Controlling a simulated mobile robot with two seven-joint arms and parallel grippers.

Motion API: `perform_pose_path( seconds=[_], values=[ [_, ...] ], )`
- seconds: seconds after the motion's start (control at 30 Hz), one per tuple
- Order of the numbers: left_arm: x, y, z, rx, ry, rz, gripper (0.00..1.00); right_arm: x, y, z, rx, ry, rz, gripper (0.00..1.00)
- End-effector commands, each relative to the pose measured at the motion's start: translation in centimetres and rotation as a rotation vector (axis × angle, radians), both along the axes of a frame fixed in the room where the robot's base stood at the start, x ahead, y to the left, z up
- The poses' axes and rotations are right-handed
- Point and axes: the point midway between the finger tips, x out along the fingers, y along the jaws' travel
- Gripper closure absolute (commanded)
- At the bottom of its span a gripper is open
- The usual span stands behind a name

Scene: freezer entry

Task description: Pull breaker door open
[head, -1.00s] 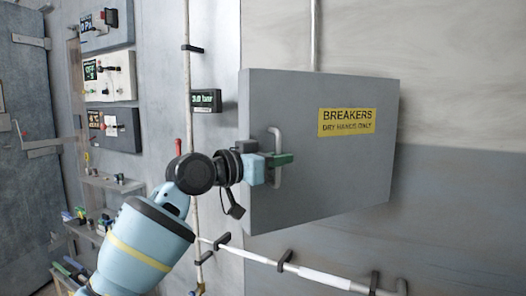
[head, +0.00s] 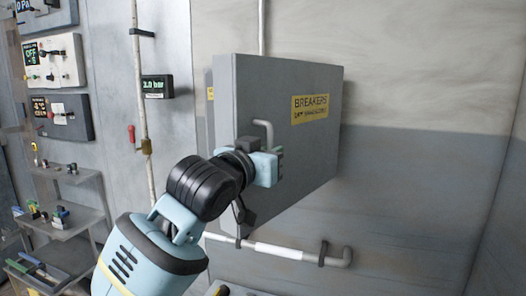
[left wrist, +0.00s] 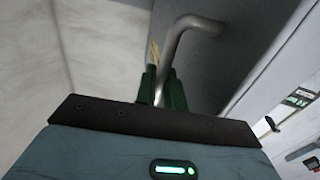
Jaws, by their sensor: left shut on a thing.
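The grey breaker door (head: 300,155) with its yellow BREAKERS sign (head: 310,108) is on the wall at the middle of the head view. It is seen at an angle, its left edge standing out from the wall. The bent metal handle (head: 264,126) is on its left part. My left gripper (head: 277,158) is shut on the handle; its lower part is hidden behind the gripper. In the left wrist view the handle (left wrist: 186,38) rises from between the green fingers (left wrist: 160,88). My right gripper is not in view.
A white-banded pipe (head: 285,252) runs along the wall below the door. A vertical pipe (head: 141,80), a pressure display (head: 157,87) and control panels (head: 55,62) are on the left. Shelves (head: 70,218) with small items stand lower left. The right wall area is bare.

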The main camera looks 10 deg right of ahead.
Motion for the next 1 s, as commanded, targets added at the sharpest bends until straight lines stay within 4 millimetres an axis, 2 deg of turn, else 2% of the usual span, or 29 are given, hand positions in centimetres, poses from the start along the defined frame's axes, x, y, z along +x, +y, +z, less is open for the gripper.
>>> perform_pose_path(
  seconds=[0.37,0.4,0.43,0.77,1.0],
  values=[
    [-0.1,-0.1,0.2,-0.002,-0.004,0.002,1.00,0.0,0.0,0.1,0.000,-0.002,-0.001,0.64],
    [-0.1,-0.1,0.2,-0.002,-0.004,0.002,0.87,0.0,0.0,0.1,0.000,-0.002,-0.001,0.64],
    [-0.1,-0.1,0.2,-0.002,-0.004,0.002,0.85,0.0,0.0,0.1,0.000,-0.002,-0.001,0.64],
    [-0.2,0.1,0.1,-0.001,-0.002,0.002,0.85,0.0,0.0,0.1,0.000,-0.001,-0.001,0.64],
    [-1.8,1.6,0.0,-0.003,-0.001,0.001,0.85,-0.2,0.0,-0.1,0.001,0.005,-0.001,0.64]
  ],
)
